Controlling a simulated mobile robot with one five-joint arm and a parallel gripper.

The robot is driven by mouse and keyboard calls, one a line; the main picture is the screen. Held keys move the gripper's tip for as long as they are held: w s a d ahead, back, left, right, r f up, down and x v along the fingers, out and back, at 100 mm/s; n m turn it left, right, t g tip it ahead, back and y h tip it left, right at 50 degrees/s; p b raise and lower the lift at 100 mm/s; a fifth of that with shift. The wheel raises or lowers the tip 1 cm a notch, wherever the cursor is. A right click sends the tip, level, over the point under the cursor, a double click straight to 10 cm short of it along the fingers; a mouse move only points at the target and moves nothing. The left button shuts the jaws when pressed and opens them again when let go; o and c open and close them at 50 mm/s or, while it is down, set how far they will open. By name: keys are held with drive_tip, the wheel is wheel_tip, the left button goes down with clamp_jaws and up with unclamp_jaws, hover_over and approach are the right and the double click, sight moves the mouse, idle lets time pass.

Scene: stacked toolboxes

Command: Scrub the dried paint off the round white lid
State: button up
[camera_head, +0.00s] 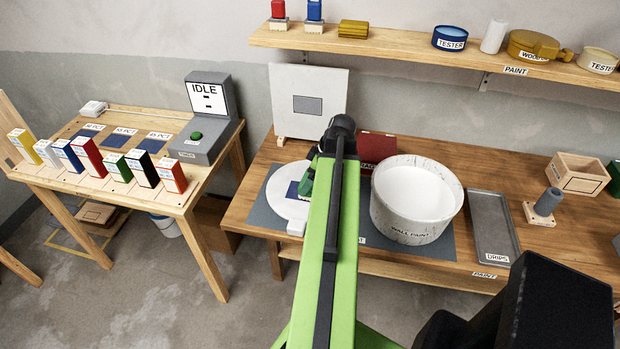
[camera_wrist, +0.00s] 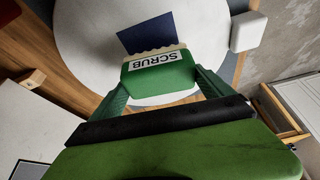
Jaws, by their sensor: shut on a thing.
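The round white lid (camera_head: 279,196) lies on a grey mat on the workbench, left of the paint tub. It fills much of the top of the wrist view (camera_wrist: 85,40). A dark blue patch of paint (camera_wrist: 147,33) shows on it, also partly visible in the head view (camera_head: 293,189). My gripper (camera_wrist: 163,88) is shut on a green block labelled SCRUB (camera_wrist: 160,77) with a pale bristle edge. The bristles appear at the near edge of the patch; I cannot tell whether they touch the lid. My arm hides part of the lid in the head view.
A white block (camera_head: 296,227) sits at the lid's near edge. The white WALL PAINT tub (camera_head: 417,200) stands close to the right of my arm, with a DRIPS tray (camera_head: 490,225) beyond. A white board (camera_head: 310,100) and a red box (camera_head: 376,147) stand behind.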

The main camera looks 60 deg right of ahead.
drive_tip(key=shift+f+b, duration=0.6)
drive_tip(key=shift+f, duration=0.05)
drive_tip(key=shift+r, duration=0.2)
idle(0.4)
drive_tip(key=shift+w+a+f, duration=0.2)
drive_tip(key=shift+w+a, duration=0.15)
drive_tip(key=shift+w, duration=0.35)
drive_tip(key=shift+w+d+r, duration=0.1)
drive_tip(key=shift+w, duration=0.05)
